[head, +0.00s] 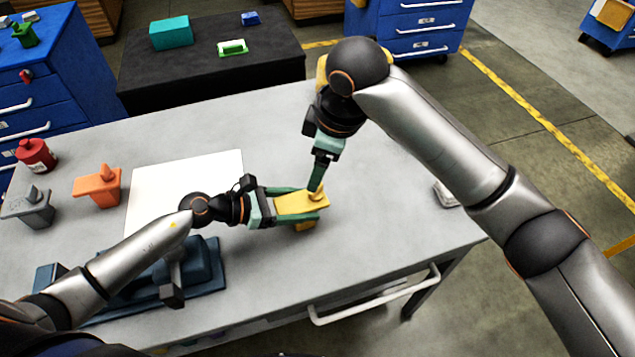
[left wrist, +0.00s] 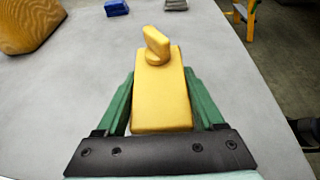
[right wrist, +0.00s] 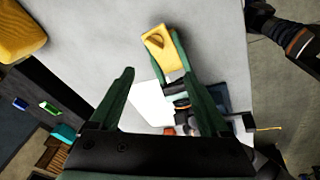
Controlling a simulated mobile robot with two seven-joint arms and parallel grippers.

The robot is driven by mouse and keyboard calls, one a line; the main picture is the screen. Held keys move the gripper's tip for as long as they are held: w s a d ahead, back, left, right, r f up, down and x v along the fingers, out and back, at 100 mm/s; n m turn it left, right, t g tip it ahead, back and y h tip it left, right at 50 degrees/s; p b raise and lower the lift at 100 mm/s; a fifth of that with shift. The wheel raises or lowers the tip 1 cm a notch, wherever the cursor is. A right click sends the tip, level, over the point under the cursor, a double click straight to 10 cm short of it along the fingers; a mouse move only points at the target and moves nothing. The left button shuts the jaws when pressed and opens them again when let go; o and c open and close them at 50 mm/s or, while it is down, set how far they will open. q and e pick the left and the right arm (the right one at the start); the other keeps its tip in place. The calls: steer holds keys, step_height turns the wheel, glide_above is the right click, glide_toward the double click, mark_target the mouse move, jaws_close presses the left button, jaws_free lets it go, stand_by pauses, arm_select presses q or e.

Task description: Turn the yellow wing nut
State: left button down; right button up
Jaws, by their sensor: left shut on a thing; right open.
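The yellow wing nut (left wrist: 156,46) stands on the end of a yellow block (left wrist: 160,100) in the left wrist view. My left gripper (head: 298,205) is shut on the block's sides, low over the table's middle. The wing nut (head: 317,191) also shows in the head view, just under my right gripper (head: 319,182), which points down from above. In the right wrist view my right gripper (right wrist: 152,55) is open with nothing between its fingers.
A white sheet (head: 165,180) lies on the grey table (head: 375,240). Orange (head: 98,186) and grey (head: 27,206) blocks and a red container (head: 36,155) stand at left. A blue fixture (head: 205,262) lies near my left arm. A yellow rounded thing (left wrist: 28,25) stands at the back.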

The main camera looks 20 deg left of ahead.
steer(key=w+d+m+y, duration=0.1)
steer(key=d+m, duration=0.1)
steer(key=m, duration=0.3)
glide_toward(318, 196)
steer(key=x, duration=0.4)
steer(key=a+x, duration=0.1)
steer(key=x, duration=0.2)
steer(key=shift+w+r, duration=0.3)
jaws_close()
